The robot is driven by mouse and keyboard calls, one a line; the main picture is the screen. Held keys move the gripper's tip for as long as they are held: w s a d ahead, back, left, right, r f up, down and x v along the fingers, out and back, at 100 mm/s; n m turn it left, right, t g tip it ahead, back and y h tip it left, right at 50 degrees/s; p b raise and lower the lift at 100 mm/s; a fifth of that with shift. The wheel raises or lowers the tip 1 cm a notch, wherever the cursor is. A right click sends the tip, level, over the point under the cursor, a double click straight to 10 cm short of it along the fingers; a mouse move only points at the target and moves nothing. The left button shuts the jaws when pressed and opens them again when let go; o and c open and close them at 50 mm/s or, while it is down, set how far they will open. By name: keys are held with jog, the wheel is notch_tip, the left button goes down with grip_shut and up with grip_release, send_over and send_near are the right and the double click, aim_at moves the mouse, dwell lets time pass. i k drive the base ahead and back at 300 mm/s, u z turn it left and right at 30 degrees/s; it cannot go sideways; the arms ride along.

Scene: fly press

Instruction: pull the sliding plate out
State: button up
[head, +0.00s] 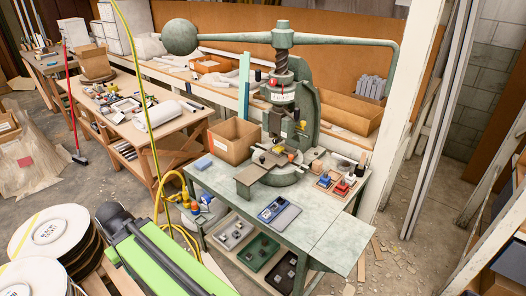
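The fly press (305,95) stands on a grey-green bench (325,228), with its screw upright and its long arm across the top. A flat grey-brown plate (250,175), which looks like the sliding plate, sticks out from the press base toward the front left. Its inner end meets the tooling (270,157) under the ram. A small orange piece (291,155) shows by the tooling. How far the plate sits inside cannot be told. My gripper is not in view.
A cardboard box (234,141) stands behind the plate. A blue block (204,163) lies left of it, a blue tray (279,212) in front. The press arm's ball weight (180,37) hangs out left. A green and black thing (165,262) fills the lower left. The bench's right front is bare.

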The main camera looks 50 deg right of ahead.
aim_at(268, 160)
jog(key=z, duration=0.55)
jog(key=i, duration=0.9)
jog(key=z, duration=0.65)
